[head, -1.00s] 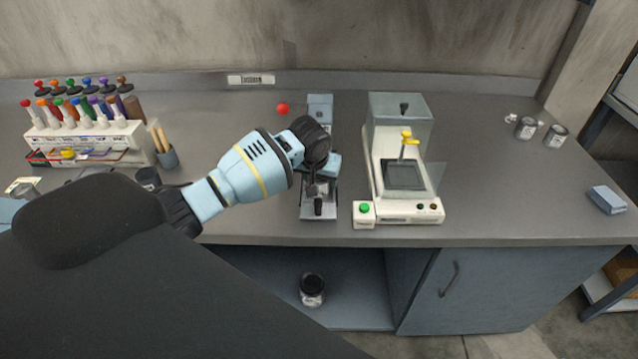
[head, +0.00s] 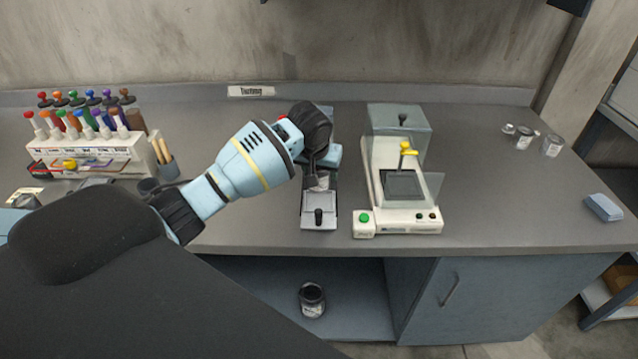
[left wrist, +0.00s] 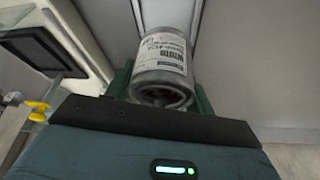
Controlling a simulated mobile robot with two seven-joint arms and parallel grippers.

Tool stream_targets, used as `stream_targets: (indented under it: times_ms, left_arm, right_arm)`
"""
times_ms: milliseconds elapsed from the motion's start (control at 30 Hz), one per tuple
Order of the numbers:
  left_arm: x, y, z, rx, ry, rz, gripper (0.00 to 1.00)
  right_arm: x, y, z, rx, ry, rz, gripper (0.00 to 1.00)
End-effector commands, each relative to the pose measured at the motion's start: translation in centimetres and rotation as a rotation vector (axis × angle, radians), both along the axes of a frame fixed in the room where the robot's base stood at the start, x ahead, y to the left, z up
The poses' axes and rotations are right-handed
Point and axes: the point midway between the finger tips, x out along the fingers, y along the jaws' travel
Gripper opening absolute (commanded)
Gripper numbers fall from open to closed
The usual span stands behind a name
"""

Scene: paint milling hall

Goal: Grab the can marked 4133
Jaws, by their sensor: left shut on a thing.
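A metal can with a white printed label and barcode (left wrist: 163,55) sits between the green fingers of my left gripper (left wrist: 160,85) in the left wrist view. The jaws are shut on it. The label's number is too small and tilted to read surely. In the head view my left gripper (head: 319,172) is over the back part of a small grey bench device (head: 319,218), and its wrist hides much of the can. Whether the can still touches the device is hard to tell. My right gripper is not in view.
A marker rack (head: 90,150) and a brush cup (head: 167,168) stand left. Another can (head: 312,299) is on the shelf below. The right worktop is mostly clear.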

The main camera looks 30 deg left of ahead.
Motion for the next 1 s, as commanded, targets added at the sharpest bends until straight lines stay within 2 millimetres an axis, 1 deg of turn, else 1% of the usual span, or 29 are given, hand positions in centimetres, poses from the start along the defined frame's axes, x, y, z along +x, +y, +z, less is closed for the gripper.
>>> stream_targets:
  times_ms: [33,367,800,900,1000]
  left_arm:
    - [0.2,0.0,1.6,-0.002,-0.010,-0.001,0.26]
    - [0.1,-0.1,8.4,-0.002,-0.009,-0.001,0.26]
    - [0.1,-0.1,17.8,-0.003,-0.006,-0.001,0.26]
    - [0.1,-0.1,19.5,-0.003,-0.005,-0.002,0.26]
    - [0.1,0.0,20.8,-0.001,-0.002,-0.001,0.26]
  right_arm:
    - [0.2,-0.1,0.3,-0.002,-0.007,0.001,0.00]
    - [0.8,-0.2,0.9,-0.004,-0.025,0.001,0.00]
    - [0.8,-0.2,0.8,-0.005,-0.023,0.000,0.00]
    - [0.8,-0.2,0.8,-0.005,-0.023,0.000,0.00]
    - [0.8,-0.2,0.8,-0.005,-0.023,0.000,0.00]
